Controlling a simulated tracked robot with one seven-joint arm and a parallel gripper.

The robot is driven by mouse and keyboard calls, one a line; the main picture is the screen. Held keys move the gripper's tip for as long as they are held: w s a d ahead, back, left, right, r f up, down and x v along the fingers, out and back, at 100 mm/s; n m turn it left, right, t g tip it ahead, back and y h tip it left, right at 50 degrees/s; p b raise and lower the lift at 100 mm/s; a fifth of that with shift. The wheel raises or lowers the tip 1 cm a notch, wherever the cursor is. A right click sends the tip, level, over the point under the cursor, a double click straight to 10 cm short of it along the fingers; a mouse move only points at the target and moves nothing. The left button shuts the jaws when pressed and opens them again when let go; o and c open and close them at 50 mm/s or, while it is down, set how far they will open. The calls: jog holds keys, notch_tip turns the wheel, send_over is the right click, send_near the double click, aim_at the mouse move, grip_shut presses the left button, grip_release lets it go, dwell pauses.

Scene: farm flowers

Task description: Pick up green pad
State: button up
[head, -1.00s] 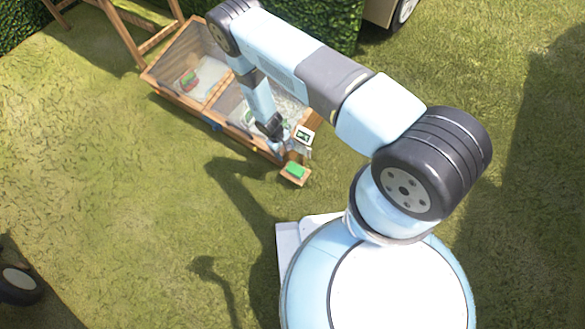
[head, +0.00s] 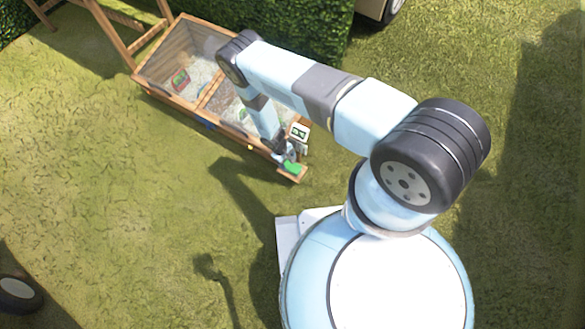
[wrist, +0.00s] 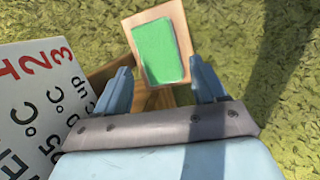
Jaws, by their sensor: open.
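The green pad (wrist: 159,52) is a flat green rectangle lying on a small wooden ledge (wrist: 180,15) at the near end of the wooden planter. In the head view the pad (head: 292,167) shows just below my gripper. My gripper (wrist: 162,72) is open and empty, with its two blue fingers on either side of the pad's near end in the wrist view. I cannot tell whether the fingers are level with the pad or still above it. In the head view my gripper (head: 286,158) partly covers the ledge.
A white sign with red and black lettering (wrist: 35,105) stands close to the left finger; its panel also shows in the head view (head: 299,132). The wooden planter box (head: 170,95) with netted compartments extends up-left. Grass lies open to the right of the ledge.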

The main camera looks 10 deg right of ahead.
aim_at(291, 166)
jog(key=shift+x, duration=2.6)
jog(key=shift+d, duration=0.1)
jog(key=shift+c, duration=0.3)
jog(key=c, duration=0.6)
